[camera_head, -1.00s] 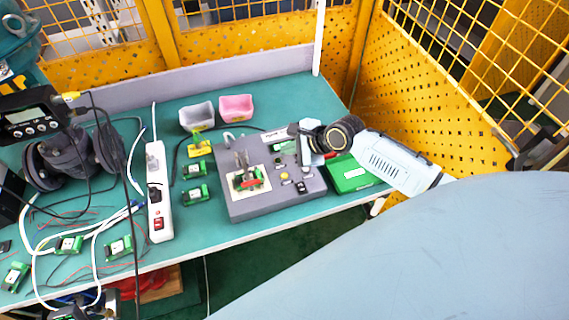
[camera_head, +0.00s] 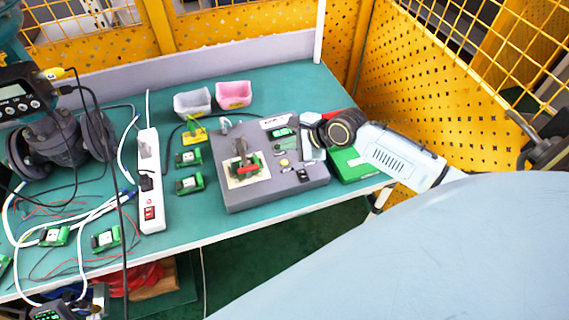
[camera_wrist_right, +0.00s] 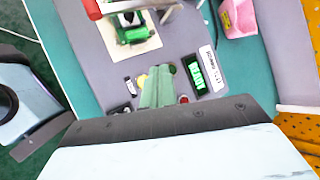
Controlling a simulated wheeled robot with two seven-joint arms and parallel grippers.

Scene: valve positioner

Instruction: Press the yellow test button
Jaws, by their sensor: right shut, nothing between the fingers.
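The yellow test button (camera_head: 284,162) is a small round spot on the right part of the grey test fixture (camera_head: 235,197), among other small controls. In the right wrist view the yellow button (camera_wrist_right: 141,80) is partly hidden, just left of my fingertips. My right gripper (camera_wrist_right: 158,72) is shut and empty, its fingers pointing at the control area of the fixture. In the head view my right gripper (camera_head: 302,158) hangs over the fixture's right side, close to the button. I cannot tell whether the fingertips touch the panel. My left gripper is not in view.
A green display (camera_wrist_right: 195,75) and a dark red button (camera_wrist_right: 184,99) lie right of my fingers. A board with a red part (camera_head: 247,169) sits left on the fixture. A green box (camera_head: 352,165) stands right of it; grey (camera_head: 192,103) and pink (camera_head: 234,95) bins stand behind.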

